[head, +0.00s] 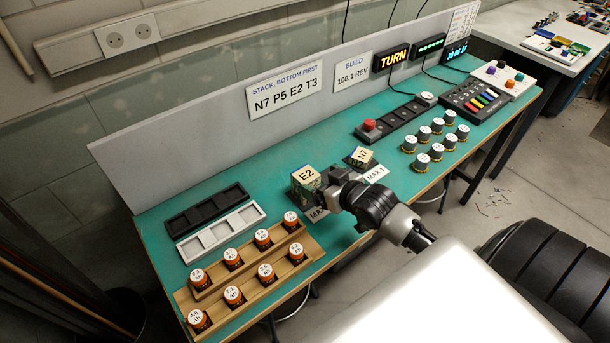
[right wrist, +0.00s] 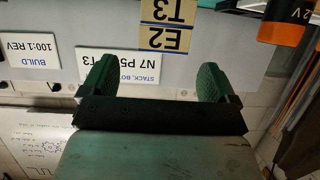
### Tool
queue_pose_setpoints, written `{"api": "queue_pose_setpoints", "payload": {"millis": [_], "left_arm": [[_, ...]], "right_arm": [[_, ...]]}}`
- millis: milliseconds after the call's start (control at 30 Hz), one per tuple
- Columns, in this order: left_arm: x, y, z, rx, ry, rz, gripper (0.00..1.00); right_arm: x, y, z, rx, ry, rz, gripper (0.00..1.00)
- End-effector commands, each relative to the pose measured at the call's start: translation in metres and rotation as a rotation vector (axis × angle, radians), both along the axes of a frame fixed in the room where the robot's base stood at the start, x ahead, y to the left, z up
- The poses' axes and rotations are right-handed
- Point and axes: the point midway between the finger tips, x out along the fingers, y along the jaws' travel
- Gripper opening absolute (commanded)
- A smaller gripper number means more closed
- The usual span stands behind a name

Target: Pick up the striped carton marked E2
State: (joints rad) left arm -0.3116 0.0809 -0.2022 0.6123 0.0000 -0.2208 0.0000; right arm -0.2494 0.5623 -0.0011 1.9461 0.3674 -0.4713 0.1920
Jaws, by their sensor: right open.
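The carton marked E2 (head: 306,175) stands on the green bench with a pale labelled top. Its lower part is partly hidden behind my right gripper (head: 328,188). In the right wrist view the E2 label (right wrist: 165,39) shows upside down at the top, with a T3 label (right wrist: 182,10) directly beside it. My right gripper (right wrist: 155,82) is open, with two green fingers apart and nothing between them. It is close to the carton's right side in the head view; whether it touches I cannot tell. My left gripper is out of view.
A wooden rack (head: 262,281) with orange-bodied cells lies left. Dark (head: 206,207) and white (head: 222,232) trays lie behind it. A grey panel (head: 215,135) backs the bench.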

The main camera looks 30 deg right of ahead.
Motion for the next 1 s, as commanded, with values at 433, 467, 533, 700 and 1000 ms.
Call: {"api": "queue_pose_setpoints", "payload": {"millis": [433,467,533,700,1000], "left_arm": [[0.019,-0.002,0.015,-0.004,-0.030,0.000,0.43],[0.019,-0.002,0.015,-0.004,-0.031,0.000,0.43],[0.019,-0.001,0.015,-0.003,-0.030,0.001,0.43],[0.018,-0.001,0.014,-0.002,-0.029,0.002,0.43],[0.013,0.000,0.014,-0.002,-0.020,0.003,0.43]], "right_arm": [[0.048,0.008,-0.017,-0.001,-0.001,0.000,0.89],[0.049,0.009,-0.019,-0.001,0.000,0.000,0.89],[0.050,0.009,-0.020,-0.001,0.000,0.000,0.89],[0.050,0.009,-0.020,-0.001,0.000,0.000,0.89],[0.050,0.009,-0.020,-0.001,0.000,0.000,0.45]]}}
